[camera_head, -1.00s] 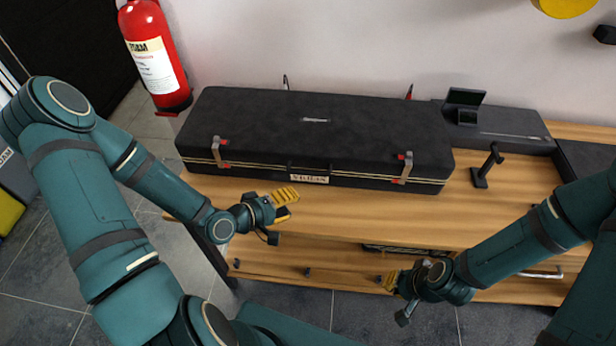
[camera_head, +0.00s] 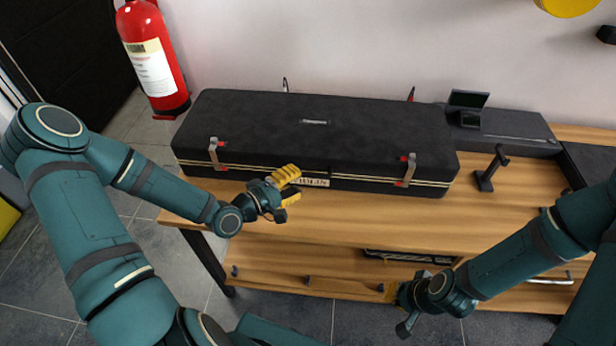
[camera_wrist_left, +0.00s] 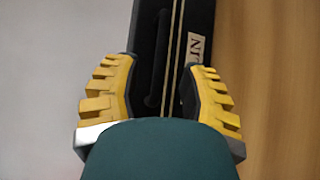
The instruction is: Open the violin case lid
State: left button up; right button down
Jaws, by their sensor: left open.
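The black violin case (camera_head: 330,125) lies lengthwise on the wooden table with its lid down. It has a silver-and-red latch on the left (camera_head: 216,153) and another on the right (camera_head: 407,170), and a pale label (camera_head: 315,182) on its front. My left gripper (camera_head: 290,185) is open with yellow fingers, just in front of the case near the label. In the left wrist view the fingers (camera_wrist_left: 160,85) spread either side of the case's front edge, with a dark handle (camera_wrist_left: 158,65) and the seam between them. My right gripper (camera_head: 388,290) is low at the table's front; its fingers are mostly hidden.
A black stand (camera_head: 489,170) and a dark box with a small screen (camera_head: 468,100) are right of the case. A red fire extinguisher (camera_head: 152,60) stands behind its left end. The wooden tabletop (camera_head: 380,220) in front is bare, with a shelf below (camera_head: 300,275).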

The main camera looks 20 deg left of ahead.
aim_at(308, 175)
pick_arm(q)
jog(key=shift+b+x, duration=0.3)
jog(key=shift+x, duration=2.1)
grip_shut()
